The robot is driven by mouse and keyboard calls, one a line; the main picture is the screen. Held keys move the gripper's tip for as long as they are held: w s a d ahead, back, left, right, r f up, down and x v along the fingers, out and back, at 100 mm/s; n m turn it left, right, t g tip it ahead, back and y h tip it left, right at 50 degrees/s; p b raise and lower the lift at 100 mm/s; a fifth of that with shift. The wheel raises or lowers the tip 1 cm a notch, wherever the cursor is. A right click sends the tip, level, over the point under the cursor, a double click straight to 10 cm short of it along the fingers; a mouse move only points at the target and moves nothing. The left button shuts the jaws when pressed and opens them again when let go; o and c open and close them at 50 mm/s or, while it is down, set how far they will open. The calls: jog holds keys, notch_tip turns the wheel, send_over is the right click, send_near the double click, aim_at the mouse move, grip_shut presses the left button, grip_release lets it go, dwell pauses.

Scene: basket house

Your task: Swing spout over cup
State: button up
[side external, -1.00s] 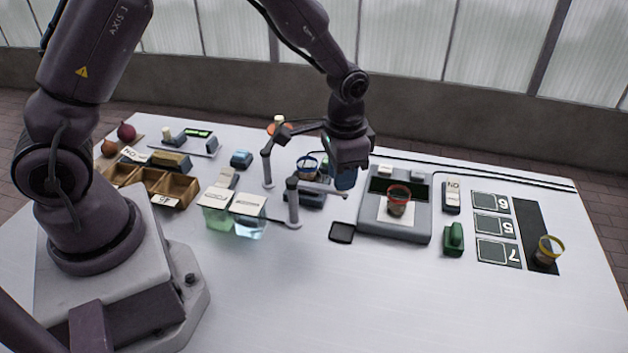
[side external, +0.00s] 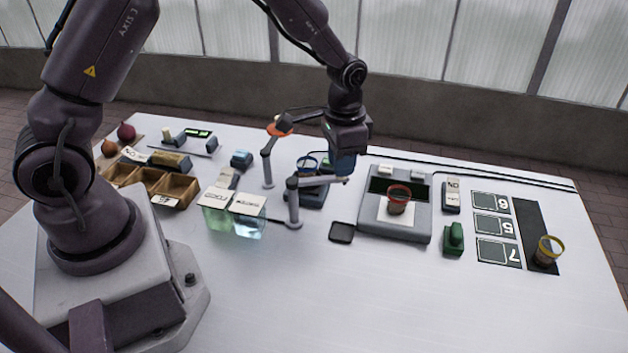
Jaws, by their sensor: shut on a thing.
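A grey spout arm (side external: 320,181) reaches right from the top of a short post (side external: 293,205). My gripper (side external: 345,172) points down at its far end and is shut on it; the fingers and the exact grip are small and partly hidden. A blue-rimmed cup (side external: 308,162) stands on a dark base (side external: 312,195) just behind the spout arm. A red-rimmed cup (side external: 398,198) stands on a white pad on a grey unit (side external: 408,236) to the right of my gripper. A yellow-rimmed cup (side external: 547,252) stands on a black strip at the far right.
A second post (side external: 267,168) has an arm reaching towards an orange disc (side external: 280,128). Two clear tanks (side external: 234,222) stand left of the spout post. A dark square pad (side external: 341,233) and a green block (side external: 453,239) lie nearby. The front of the white table (side external: 400,305) is clear.

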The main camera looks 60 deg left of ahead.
jog(key=shift+w+a, duration=0.1)
jog(key=shift+a, duration=0.05)
jog(key=shift+w+a, duration=0.2)
jog(key=shift+a, duration=1.6)
jog(key=shift+s+a, duration=0.25)
jog(key=shift+a, duration=0.7)
jog(key=shift+s+a, duration=0.25)
jog(key=shift+a, duration=0.65)
jog(key=shift+s+a, duration=0.85)
jog(key=shift+a, duration=0.3)
jog(key=o, duration=1.6)
jog(key=shift+c, duration=0.2)
